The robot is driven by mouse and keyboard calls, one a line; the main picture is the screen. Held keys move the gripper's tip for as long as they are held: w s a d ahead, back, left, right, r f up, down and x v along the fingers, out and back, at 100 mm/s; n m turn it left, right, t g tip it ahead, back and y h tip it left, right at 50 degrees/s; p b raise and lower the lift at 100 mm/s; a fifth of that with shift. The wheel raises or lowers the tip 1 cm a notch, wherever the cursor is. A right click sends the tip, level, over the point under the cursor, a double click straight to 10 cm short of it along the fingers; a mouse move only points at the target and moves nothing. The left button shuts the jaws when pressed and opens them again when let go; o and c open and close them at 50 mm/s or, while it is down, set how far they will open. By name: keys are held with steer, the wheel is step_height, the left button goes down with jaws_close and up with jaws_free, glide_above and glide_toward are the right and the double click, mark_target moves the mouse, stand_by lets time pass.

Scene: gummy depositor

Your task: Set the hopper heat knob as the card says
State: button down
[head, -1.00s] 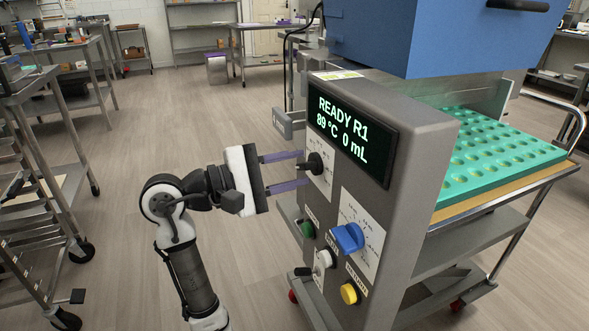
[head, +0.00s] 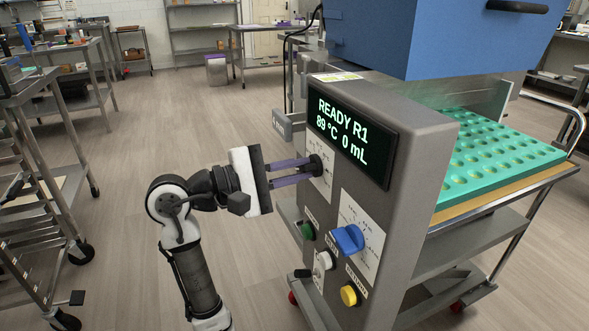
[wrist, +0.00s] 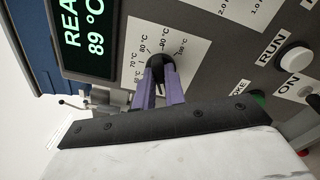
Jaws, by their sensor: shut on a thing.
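The hopper heat knob (head: 316,165) is a black knob on a white dial plate at the upper left of the machine's front panel. In the wrist view the knob (wrist: 160,63) sits within a printed °C scale, with 70, 80 and 90 among the marks. My gripper (head: 308,168) has its two purple fingers shut on this knob; in the wrist view the fingers (wrist: 163,76) hide part of it and its pointer. The display (head: 343,131) reads READY R1, 89 °C, 0 mL. A small white and yellow card (head: 338,76) lies on top of the panel; its text is too small to read.
Below are a blue knob (head: 348,239), a green button (head: 308,231), a white button (head: 325,260) and a yellow button (head: 349,295). A blue hopper (head: 430,40) stands above, with a green mould tray (head: 500,160) behind. Floor left of the machine is clear.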

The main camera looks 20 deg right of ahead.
steer(key=m, duration=0.3)
steer(key=shift+p, duration=0.3)
steer(key=m, duration=0.4)
steer(key=shift+f+m, duration=0.2)
steer(key=shift+m, duration=0.1)
steer(key=shift+w+f+m+b, duration=0.15)
steer(key=shift+m+b, duration=2.95)
steer(key=shift+m, duration=2.85)
steer(key=shift+w+r+m+b, duration=0.15)
steer(key=shift+m+b, duration=2.9)
steer(key=shift+m, duration=2.9)
steer(key=shift+f, duration=0.1)
steer(key=c, duration=1.5)
jaws_free()
